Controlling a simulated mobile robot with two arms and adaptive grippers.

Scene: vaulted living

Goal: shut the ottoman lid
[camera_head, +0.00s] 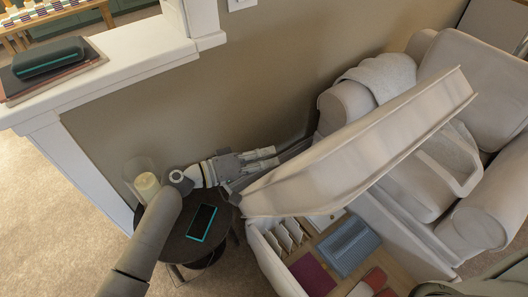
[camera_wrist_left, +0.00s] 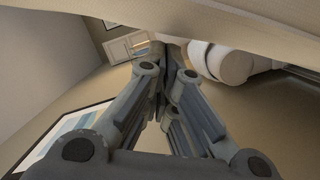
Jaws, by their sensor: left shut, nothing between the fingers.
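The ottoman lid (camera_head: 365,140) is a pale, shallow, upholstered panel. It stands raised and steeply tilted above the open ottoman body (camera_head: 272,262), whose inside shows. My left gripper (camera_head: 277,157) is shut and empty, behind the lid on its wall side, near the lid's lower left end. I cannot tell whether it touches the lid. In the left wrist view the shut fingers (camera_wrist_left: 174,55) point away from the camera, and a pale surface crosses the top; I cannot tell if that is the lid. My right gripper is not in view.
Inside the ottoman are pale dividers, a blue box (camera_head: 348,246), a maroon item (camera_head: 312,275) and red items. A pale sofa (camera_head: 470,80) stands behind the lid. A round dark side table (camera_head: 178,246) with a phone (camera_head: 201,222) and candle (camera_head: 147,185) lies under my left arm.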

